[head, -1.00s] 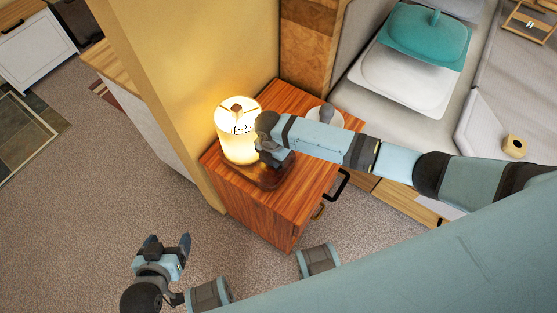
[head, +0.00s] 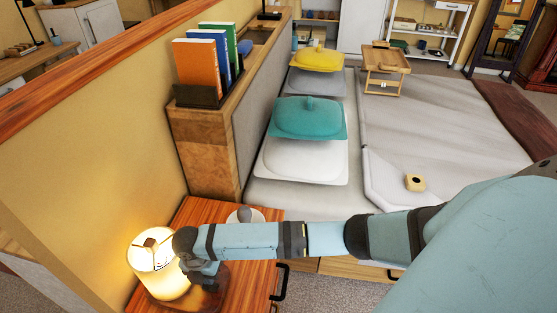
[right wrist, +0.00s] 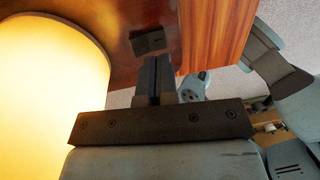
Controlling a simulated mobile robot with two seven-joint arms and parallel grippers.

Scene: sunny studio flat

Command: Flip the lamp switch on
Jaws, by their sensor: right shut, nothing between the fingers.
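The lamp (head: 150,285) stands on the wooden nightstand at the lower left of the head view, its cylindrical shade glowing warm yellow. The bright shade also fills the left of the right wrist view (right wrist: 45,85). A small dark switch block (right wrist: 149,40) sits on the reddish-brown base just beyond my fingertips. My right gripper (head: 207,281) is beside the shade on its right, low over the base. In the wrist view its fingers (right wrist: 153,72) are closed together and empty. I cannot tell whether they touch the switch. My left gripper is not clearly in view.
The nightstand (head: 190,214) also holds a small round grey-white object (head: 245,214) behind my forearm. A yellow wall borders it on the left. The bed (head: 440,120) with pillows (head: 307,117) lies right. A headboard shelf (head: 262,40) carries books (head: 200,68).

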